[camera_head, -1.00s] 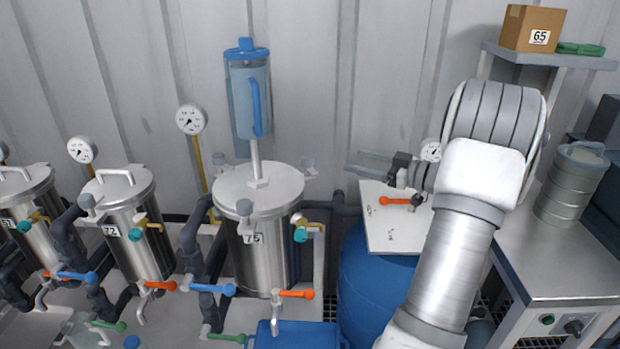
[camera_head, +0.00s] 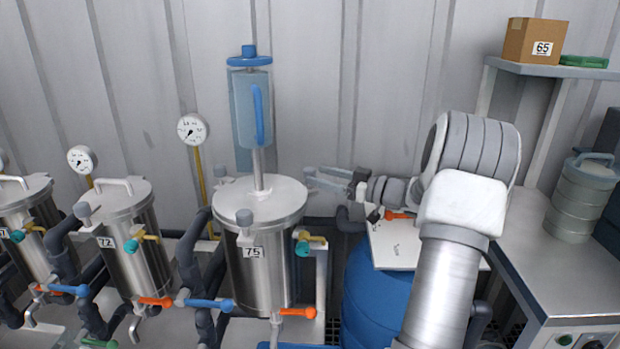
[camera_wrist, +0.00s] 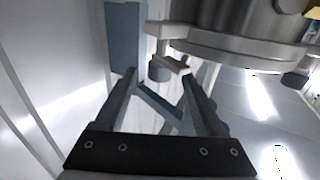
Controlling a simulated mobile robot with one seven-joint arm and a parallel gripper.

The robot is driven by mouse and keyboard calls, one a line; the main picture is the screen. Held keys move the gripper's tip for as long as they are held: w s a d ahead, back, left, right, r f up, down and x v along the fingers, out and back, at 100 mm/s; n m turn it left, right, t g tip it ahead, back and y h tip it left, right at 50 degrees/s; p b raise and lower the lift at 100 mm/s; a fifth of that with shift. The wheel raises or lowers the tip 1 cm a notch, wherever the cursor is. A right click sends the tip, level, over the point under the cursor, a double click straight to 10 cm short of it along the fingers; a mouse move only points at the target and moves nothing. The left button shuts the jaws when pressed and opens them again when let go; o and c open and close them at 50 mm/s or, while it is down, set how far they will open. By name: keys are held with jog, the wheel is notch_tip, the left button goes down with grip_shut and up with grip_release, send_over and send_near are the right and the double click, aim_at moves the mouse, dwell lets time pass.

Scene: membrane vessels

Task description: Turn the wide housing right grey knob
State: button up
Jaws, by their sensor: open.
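The wide housing (camera_head: 262,262) is the steel vessel labelled 75, with a flat lid, left of my gripper in the head view. Its right grey knob (camera_wrist: 160,70) is a short dark cylinder by the lid rim in the wrist view. It sits between and just beyond my fingertips, with no clear contact. In the head view my fingers largely cover that knob. My gripper (camera_head: 310,178) is open and empty, reaching left to the lid's right edge; it also shows in the wrist view (camera_wrist: 158,78).
A teal-tipped yellow valve (camera_head: 308,242) is below my gripper. A white board (camera_head: 398,252) lies on a blue barrel (camera_head: 378,300) under my arm. The corrugated wall is close behind.

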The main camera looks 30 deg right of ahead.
aim_at(310, 173)
jog(key=shift+x, duration=1.9)
grip_shut()
